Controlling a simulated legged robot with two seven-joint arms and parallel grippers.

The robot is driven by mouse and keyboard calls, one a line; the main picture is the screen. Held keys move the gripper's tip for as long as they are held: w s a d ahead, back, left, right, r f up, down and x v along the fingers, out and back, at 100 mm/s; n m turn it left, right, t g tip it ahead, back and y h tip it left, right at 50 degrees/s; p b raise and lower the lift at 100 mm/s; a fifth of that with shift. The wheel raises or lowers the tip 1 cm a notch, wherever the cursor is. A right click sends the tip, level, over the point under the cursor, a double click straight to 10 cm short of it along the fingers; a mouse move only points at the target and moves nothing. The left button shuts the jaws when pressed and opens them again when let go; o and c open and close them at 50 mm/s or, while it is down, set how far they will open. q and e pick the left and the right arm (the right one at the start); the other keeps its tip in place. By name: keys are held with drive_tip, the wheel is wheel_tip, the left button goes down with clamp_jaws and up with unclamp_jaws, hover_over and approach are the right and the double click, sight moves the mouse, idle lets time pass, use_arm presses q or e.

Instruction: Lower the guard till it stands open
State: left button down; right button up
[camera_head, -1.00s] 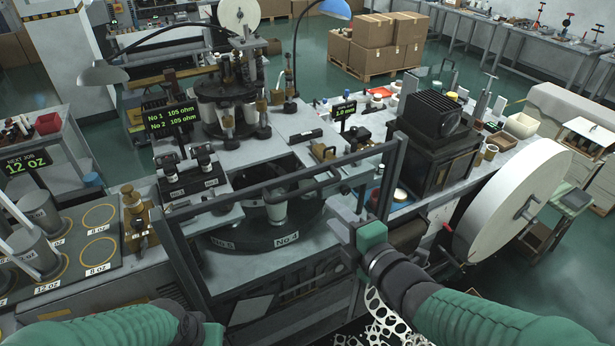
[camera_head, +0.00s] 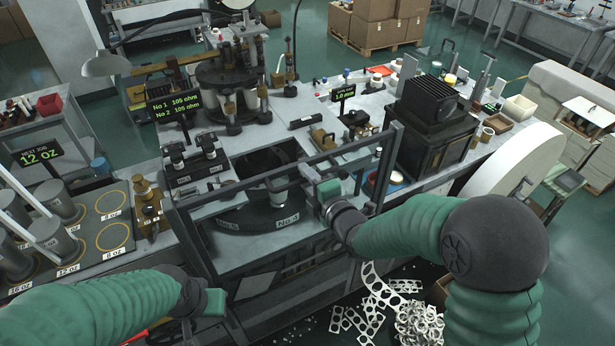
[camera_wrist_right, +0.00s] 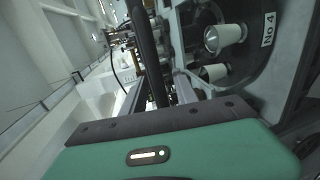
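The guard (camera_head: 235,187) is a dark frame with top and lower rails between two side posts. It stands raised across the front of the machine, before the round turntable (camera_head: 250,222) with the No 4 label. In the right wrist view, a dark bar (camera_wrist_right: 148,50) runs up beyond the green gripper body, with a pale cup (camera_wrist_right: 225,37) to the right. My left gripper (camera_head: 215,302) is low in front of the guard's left post, fingers hidden.
A black boxy unit (camera_head: 432,120) stands right of the guard, with a large white reel (camera_head: 515,160) beyond it. Punched scrap (camera_head: 415,320) lies below my right arm. Size-marked stacks (camera_head: 55,200) stand at left.

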drive_tip(key=shift+d, duration=0.1)
clamp_jaws()
idle(1.1)
